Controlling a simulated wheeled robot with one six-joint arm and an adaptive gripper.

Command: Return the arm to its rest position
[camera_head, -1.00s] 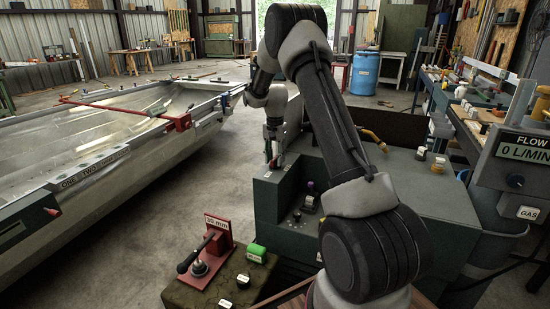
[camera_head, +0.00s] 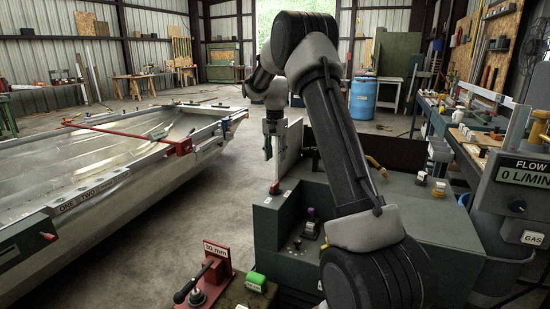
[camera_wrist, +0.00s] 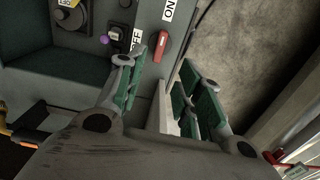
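My arm (camera_head: 335,140) rises from the lower right, bends at the top and reaches down on the far side. My gripper (camera_head: 268,156) hangs from it, above the left end of the dark green machine cabinet (camera_head: 410,205). In the wrist view the two fingers with green pads (camera_wrist: 165,90) stand apart with nothing between their tips. A red switch lever (camera_wrist: 162,45), beside ON and OFF labels, lies beyond the fingertips. It also shows below the gripper in the head view (camera_head: 274,187), apart from it.
A metal boat hull (camera_head: 100,185) with a red bar (camera_head: 125,134) fills the left. A red stand marked 50 mm (camera_head: 217,252) and a green block (camera_head: 255,279) are in front. A blue barrel (camera_head: 362,98) stands behind, a workbench (camera_head: 490,150) at right. Floor between hull and cabinet is clear.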

